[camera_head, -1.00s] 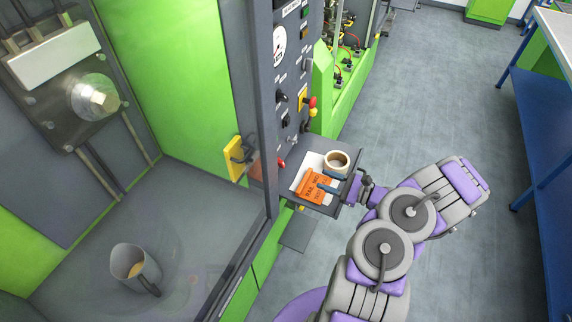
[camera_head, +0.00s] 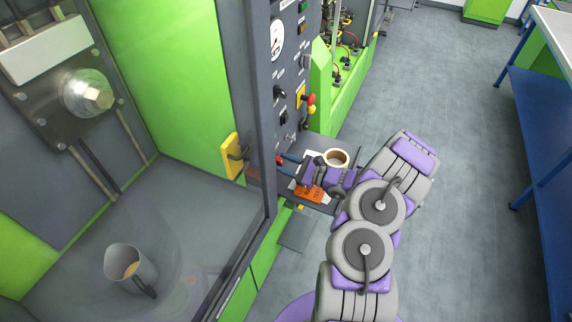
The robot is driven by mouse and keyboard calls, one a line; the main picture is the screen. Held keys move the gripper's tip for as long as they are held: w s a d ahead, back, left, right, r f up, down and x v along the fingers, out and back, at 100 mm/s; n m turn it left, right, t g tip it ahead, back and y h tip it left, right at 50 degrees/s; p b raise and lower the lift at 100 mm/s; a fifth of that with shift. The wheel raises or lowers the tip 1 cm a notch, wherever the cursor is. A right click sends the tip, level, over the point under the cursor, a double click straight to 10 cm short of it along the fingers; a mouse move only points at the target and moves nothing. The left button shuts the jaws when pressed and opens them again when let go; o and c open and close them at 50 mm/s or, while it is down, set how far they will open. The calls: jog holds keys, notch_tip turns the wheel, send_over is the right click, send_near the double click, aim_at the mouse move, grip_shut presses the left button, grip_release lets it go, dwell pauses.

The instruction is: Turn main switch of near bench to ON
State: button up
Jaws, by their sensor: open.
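The near bench has a dark control panel (camera_head: 290,70) with a gauge, black knobs and labels. A yellow plate (camera_head: 300,96) with a red and yellow control beside it sits midway down the panel. A small red knob (camera_head: 279,160) sits low on the panel; I cannot tell for certain which control is the main switch, nor read its position.
A small shelf (camera_head: 326,206) below my gripper holds a tape roll (camera_head: 336,158), white paper and an orange card (camera_head: 310,194). A yellow handle (camera_head: 232,157) is on the clear enclosure at left, with a mug (camera_head: 131,269) inside. Open floor lies right, before a blue table (camera_head: 541,120).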

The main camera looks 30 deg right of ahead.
grip_shut()
dwell(0.3)
jog(key=shift+r+m, duration=0.1)
jog(key=shift+m, duration=0.2)
jog(key=m+p, duration=0.2)
jog(key=m, duration=0.1)
jog(key=shift+p, duration=0.35)
jog(key=shift+d+m+p, duration=0.1)
jog(key=shift+m+p, duration=0.35)
jog(key=shift+m, duration=1.75)
jog(key=shift+w+r, duration=0.1)
grip_release()
jog(key=shift+d, duration=0.1)
